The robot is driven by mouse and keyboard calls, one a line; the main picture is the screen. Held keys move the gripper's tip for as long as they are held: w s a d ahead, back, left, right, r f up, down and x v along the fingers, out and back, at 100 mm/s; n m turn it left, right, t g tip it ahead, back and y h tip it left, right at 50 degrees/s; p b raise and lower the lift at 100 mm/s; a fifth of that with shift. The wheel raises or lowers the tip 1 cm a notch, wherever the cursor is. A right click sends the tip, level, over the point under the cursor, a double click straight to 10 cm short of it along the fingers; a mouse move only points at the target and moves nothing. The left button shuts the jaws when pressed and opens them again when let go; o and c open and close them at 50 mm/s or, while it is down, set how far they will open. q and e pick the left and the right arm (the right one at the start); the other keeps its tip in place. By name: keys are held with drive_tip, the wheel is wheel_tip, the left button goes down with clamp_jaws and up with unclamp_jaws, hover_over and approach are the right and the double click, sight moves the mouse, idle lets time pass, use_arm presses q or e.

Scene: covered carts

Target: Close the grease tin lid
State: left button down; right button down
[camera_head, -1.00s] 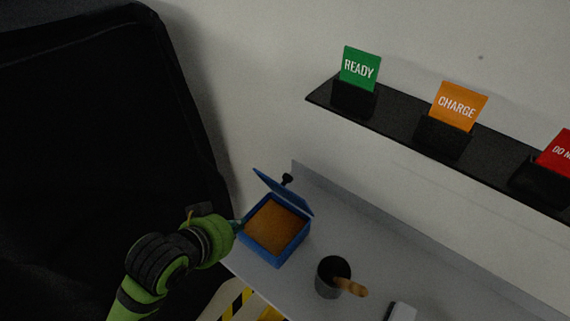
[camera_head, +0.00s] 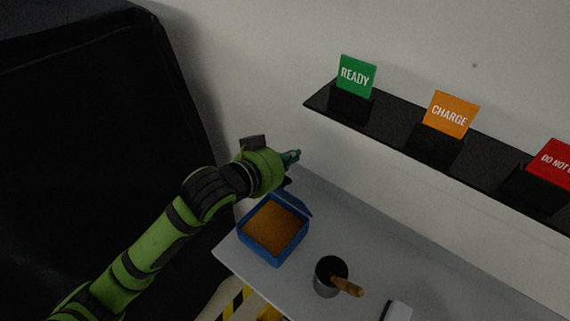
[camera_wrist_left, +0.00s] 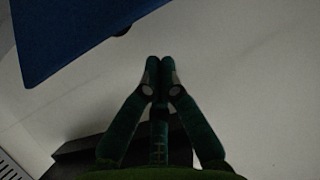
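The blue grease tin (camera_head: 272,258) sits on the grey cart top with orange-brown grease (camera_head: 273,226) showing inside. Its blue lid (camera_head: 294,204) stands raised at the tin's back edge, partly hidden by my left arm. My left gripper (camera_head: 292,157) is up behind the lid, near the wall, pointing right. In the left wrist view the fingertips (camera_wrist_left: 160,66) meet with nothing between them. A blue panel, likely the lid (camera_wrist_left: 75,30), fills the upper left there, apart from the fingers. My right gripper is not in view.
A dark cup (camera_head: 328,278) with a wooden-handled tool (camera_head: 347,287) stands right of the tin. A pale object (camera_head: 397,311) lies at the bottom edge. Above, a black wall shelf (camera_head: 395,135) holds READY, CHARGE and red cards. A black cover (camera_head: 90,140) fills the left.

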use_arm(q)
drive_tip(key=shift+s+a+f+p, duration=0.15)
drive_tip(key=shift+f+p, duration=0.35)
drive_tip(key=shift+f, duration=0.05)
drive_tip(key=shift+s+a+f+p, duration=0.1)
drive_tip(key=shift+s+f+p, duration=0.05)
drive_tip(key=shift+f+p, duration=0.4)
drive_tip(key=shift+s+a+f, duration=0.2)
drive_tip(key=shift+s+a, duration=0.15)
drive_tip(key=shift+s, duration=0.1)
drive_tip(key=shift+d, duration=0.1)
drive_tip(key=shift+w+f, duration=0.1)
drive_tip(key=shift+w, duration=0.05)
